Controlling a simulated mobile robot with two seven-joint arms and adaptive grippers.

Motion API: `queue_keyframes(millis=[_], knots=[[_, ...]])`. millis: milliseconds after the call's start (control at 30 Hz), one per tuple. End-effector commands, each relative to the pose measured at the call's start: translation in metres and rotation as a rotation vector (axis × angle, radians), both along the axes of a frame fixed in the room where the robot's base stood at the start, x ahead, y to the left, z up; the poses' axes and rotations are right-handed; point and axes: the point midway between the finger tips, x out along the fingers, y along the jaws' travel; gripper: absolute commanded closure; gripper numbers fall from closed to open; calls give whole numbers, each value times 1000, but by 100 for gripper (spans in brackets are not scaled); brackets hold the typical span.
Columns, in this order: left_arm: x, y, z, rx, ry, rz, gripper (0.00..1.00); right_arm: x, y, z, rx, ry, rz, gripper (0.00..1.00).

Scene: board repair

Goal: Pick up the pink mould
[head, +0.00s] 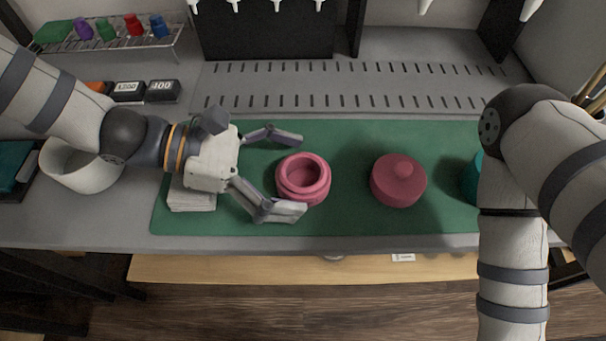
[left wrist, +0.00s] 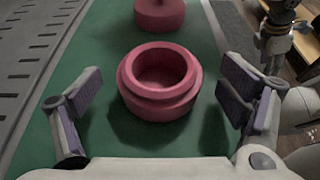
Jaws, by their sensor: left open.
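The pink mould (head: 303,194) is a round, hollow ring-shaped pot standing upright on the green mat (head: 340,140). It also shows in the left wrist view (left wrist: 159,108), centred between the fingers. My left gripper (head: 287,175) is open, with one finger behind the mould and one in front of its left side; neither visibly touches it. In the left wrist view, the fingers (left wrist: 160,93) are spread on both sides of the mould with gaps. A pink knobbed lid-like piece (head: 398,183) sits to the right on the mat, and shows at the top of the left wrist view (left wrist: 160,14).
A white pad (head: 190,197) lies under my left wrist. A white cup (head: 80,170) stands at far left. A teal object (head: 470,180) is partly hidden by my right arm. A rack (head: 120,40) with coloured pieces is at back left. The slotted surface (head: 360,85) behind is clear.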

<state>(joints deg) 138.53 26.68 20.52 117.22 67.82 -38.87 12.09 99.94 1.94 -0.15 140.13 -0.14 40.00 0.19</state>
Motion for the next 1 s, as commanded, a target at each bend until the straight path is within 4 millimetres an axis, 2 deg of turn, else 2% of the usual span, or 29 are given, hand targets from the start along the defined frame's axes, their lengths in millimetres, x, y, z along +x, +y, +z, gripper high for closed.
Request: queue_keyframes(millis=[33,267,533,667,800,867,1000], knots=[[0,0,0,0,0,0,12,0,0,0,0,0,0,60],[0,0,0,0,0,0,64,0,0,0,0,0,0,60],[0,0,1,-1,-1,0,66,0,0,0,0,-1,0,60],[1,0,10,-1,-4,-1,66,2,0,3,0,-7,0,60],[0,0,39,-2,-9,-1,66,9,0,10,0,-28,0,60],[-13,2,56,-5,-10,0,66,14,0,16,0,-46,-1,60],[-49,6,102,-6,-20,-1,66,31,0,34,0,-103,-3,60]])
